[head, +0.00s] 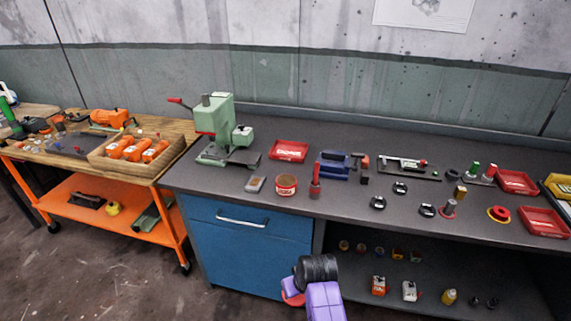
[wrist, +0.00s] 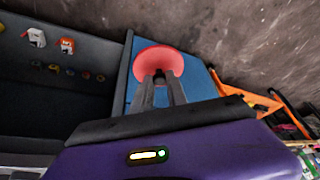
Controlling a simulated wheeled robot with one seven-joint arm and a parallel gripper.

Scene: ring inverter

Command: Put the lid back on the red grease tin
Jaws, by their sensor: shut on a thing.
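The red grease tin (head: 286,186) stands upright near the front edge of the dark workbench, left of the middle. Its top is open and shows brownish contents. My gripper (wrist: 160,80) is shut on a round red lid (wrist: 158,57), seen in the wrist view with both fingers at its near side. In the head view, a red edge (head: 291,297) that looks like the lid shows beside my purple arm, in front of and below the bench top. The fingers themselves are hidden in the head view. The lid is well apart from the tin.
A red-handled tool (head: 315,184) stands close to the right of the tin, and a small grey block (head: 255,184) lies to its left. A green press (head: 214,125) and a red tray (head: 289,150) are behind. A blue drawer cabinet (head: 240,245) is below.

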